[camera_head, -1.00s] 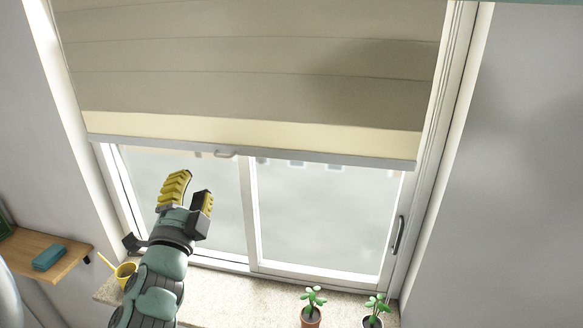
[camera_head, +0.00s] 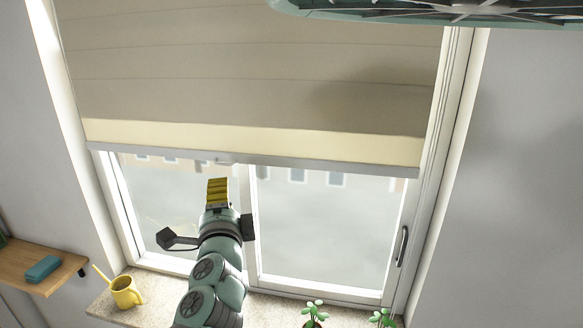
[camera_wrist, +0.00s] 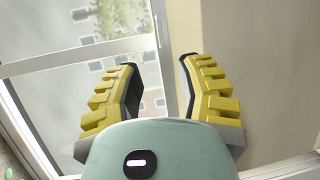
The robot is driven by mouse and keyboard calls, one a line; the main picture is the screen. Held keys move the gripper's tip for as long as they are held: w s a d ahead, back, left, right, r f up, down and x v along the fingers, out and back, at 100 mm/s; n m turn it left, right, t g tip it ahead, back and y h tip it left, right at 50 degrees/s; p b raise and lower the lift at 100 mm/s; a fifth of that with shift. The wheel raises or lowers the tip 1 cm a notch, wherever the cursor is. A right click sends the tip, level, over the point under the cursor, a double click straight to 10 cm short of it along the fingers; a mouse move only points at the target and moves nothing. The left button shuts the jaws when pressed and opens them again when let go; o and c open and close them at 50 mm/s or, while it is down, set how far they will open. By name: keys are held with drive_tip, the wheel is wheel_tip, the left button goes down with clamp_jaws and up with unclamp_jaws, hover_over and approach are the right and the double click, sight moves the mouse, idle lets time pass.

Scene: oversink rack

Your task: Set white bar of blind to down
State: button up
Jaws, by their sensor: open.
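The white bar (camera_head: 330,167) runs along the lower edge of the beige blind (camera_head: 260,80), partway down the window. I cannot tell whether a finger touches the bar.
The window frame (camera_head: 252,230) and its right handle (camera_head: 402,245) lie behind. A yellow watering can (camera_head: 124,292) and small plants (camera_head: 313,311) stand on the sill (camera_head: 150,312). A wooden shelf (camera_head: 30,268) is at left. A green-rimmed round thing (camera_head: 450,8) hangs at top right.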

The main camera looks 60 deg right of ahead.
sight(222, 164)
drive_tip(key=shift+p+x, duration=1.55)
drive_tip(key=shift+x, duration=4.85)
drive_tip(key=shift+o, duration=0.3)
drive_tip(key=shift+w+f, duration=0.1)
clamp_jaws()
